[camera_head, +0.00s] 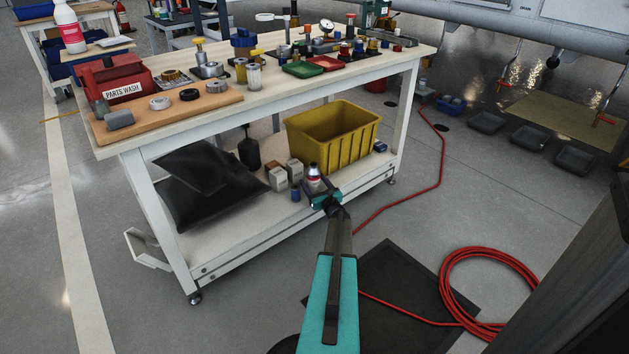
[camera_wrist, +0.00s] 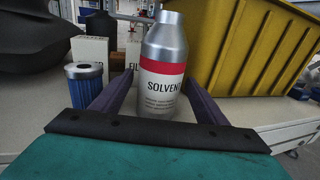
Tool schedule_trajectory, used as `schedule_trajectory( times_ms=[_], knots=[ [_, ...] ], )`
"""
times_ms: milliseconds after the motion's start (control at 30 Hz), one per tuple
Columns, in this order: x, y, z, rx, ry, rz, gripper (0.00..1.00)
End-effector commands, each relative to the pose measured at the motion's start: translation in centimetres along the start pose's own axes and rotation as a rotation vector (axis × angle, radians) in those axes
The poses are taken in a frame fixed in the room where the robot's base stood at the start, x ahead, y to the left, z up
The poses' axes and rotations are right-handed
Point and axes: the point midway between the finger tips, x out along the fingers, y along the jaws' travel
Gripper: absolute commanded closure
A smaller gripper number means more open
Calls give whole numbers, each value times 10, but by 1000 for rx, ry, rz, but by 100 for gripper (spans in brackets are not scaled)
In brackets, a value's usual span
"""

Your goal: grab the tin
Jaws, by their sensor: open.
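The tin is a silver solvent bottle with a red band and a white label. In the wrist view the tin (camera_wrist: 164,65) stands upright on the lower shelf, between the two fingers of my gripper (camera_wrist: 155,92). The fingers are open on either side of it, and a gap shows at its left. In the head view the tin (camera_head: 313,176) shows just beyond my gripper (camera_head: 322,195), which reaches in at the shelf's front edge.
A yellow bin (camera_wrist: 255,45) stands close behind and right of the tin. A blue filter (camera_wrist: 85,85) and small boxes (camera_wrist: 92,48) stand at its left. A black bag (camera_head: 200,185) lies further left. The workbench top (camera_head: 270,85) overhangs the shelf. A red hose (camera_head: 475,290) lies on the floor.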

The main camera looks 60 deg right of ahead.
Motion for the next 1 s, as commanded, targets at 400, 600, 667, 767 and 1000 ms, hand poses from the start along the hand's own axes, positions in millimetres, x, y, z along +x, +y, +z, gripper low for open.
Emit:
schedule_trajectory(
  times_ms=[400, 600, 667, 767, 1000],
  knots=[
    [0, 0, 0, 0, 0, 0, 68],
    [0, 0, 0, 0, -1, 1, 84],
    [0, 0, 0, 0, -1, 1, 84],
    [0, 0, 0, 0, -1, 1, 84],
    [0, 1, 3, 0, -1, 1, 84]
  ],
)
